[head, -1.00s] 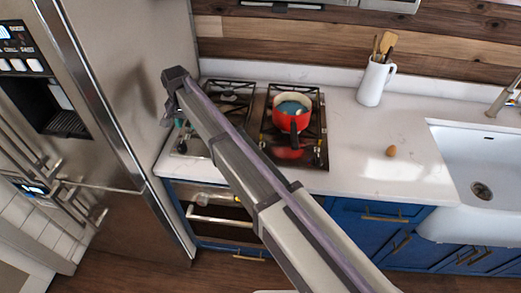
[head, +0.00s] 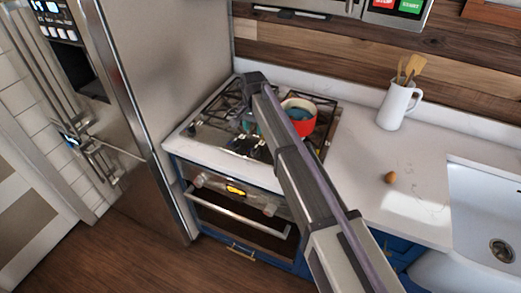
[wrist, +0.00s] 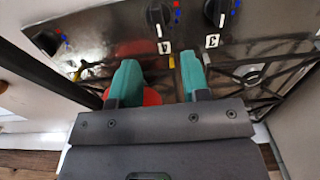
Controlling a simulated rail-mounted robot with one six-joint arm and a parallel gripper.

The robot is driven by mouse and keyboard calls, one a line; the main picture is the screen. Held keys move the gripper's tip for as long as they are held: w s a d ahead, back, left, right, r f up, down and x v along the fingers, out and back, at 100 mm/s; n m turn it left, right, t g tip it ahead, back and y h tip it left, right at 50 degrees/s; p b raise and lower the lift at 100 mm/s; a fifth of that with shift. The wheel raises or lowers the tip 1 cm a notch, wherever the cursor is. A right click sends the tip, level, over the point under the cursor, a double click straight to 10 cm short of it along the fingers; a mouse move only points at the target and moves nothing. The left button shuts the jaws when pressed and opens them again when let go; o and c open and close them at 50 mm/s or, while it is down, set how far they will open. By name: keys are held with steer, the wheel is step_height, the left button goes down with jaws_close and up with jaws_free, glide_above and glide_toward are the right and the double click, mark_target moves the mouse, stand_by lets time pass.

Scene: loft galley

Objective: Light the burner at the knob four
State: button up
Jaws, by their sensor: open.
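The knob four (wrist: 160,14) is a round black knob with a white mark, above a small "4" label in the wrist view. The knob three (wrist: 216,12) is beside it to the right, above a "3" label. My gripper (wrist: 159,72) has two teal fingers, apart and empty. The fingers lie below the two labels in that picture and show no contact with a knob. In the head view my gripper (head: 250,122) is over the stove (head: 199,132), largely hidden by my arm.
A red pot (head: 301,126) stands on the stove, right of my gripper; its red also shows by the left finger in the wrist view (wrist: 151,97). A fridge (head: 180,80) walls the left side. A white jug (head: 395,107) and an egg (head: 390,177) are on the counter.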

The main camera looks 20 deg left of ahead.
mark_target(255, 148)
step_height(255, 148, down, 10)
steer(key=b, duration=0.9)
steer(key=shift+d+f+b, duration=0.15)
steer(key=shift+f+b, duration=0.05)
steer(key=shift+b, duration=0.2)
steer(key=shift+r, duration=0.1)
steer(key=shift+c, duration=0.4)
jaws_close()
